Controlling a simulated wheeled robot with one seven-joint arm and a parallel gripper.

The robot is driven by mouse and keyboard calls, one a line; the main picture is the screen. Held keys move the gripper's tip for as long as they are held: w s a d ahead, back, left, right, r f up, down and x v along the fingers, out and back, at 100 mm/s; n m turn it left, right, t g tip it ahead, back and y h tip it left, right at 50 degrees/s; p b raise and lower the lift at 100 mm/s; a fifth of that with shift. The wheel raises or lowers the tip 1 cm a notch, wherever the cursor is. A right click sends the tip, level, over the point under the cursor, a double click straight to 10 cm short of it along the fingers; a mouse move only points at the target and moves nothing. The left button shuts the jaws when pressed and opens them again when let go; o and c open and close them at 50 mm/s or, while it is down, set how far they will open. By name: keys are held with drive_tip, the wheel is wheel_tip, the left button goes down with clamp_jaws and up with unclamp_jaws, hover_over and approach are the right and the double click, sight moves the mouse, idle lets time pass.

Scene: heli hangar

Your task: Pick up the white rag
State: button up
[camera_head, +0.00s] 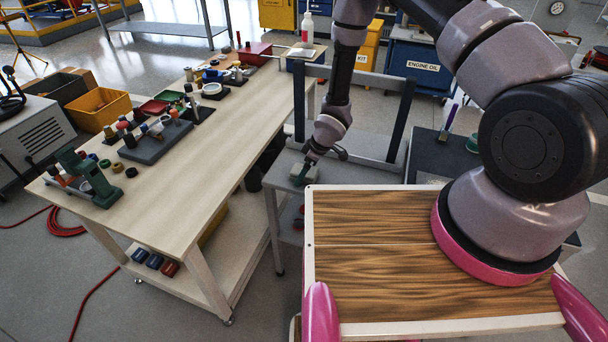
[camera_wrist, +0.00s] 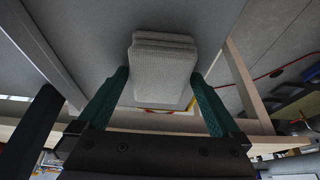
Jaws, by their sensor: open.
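The white rag (camera_wrist: 163,62) is a folded, ribbed, off-white stack of cloth in the wrist view. It lies on a grey surface (camera_wrist: 85,30). My gripper (camera_wrist: 160,82) has its two green fingers spread, one on each side of the rag's lower part, with visible gaps. I cannot tell how far the fingertips are above the surface. In the head view my gripper (camera_head: 304,173) points down at the near end of a grey metal cart. There the rag is hard to tell from the fingers.
A long wooden workbench (camera_head: 205,140) with tools, jars and trays stands left of the cart. The cart has dark uprights (camera_head: 401,118) and a crossbar (camera_head: 352,77) near my arm. A dark box (camera_head: 440,152) stands to the right. Blue and yellow cabinets are behind.

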drive_tip(key=shift+f, duration=0.15)
idle(0.3)
drive_tip(key=c, duration=1.2)
wheel_tip(320, 180, up, 10)
drive_tip(key=shift+r, duration=0.2)
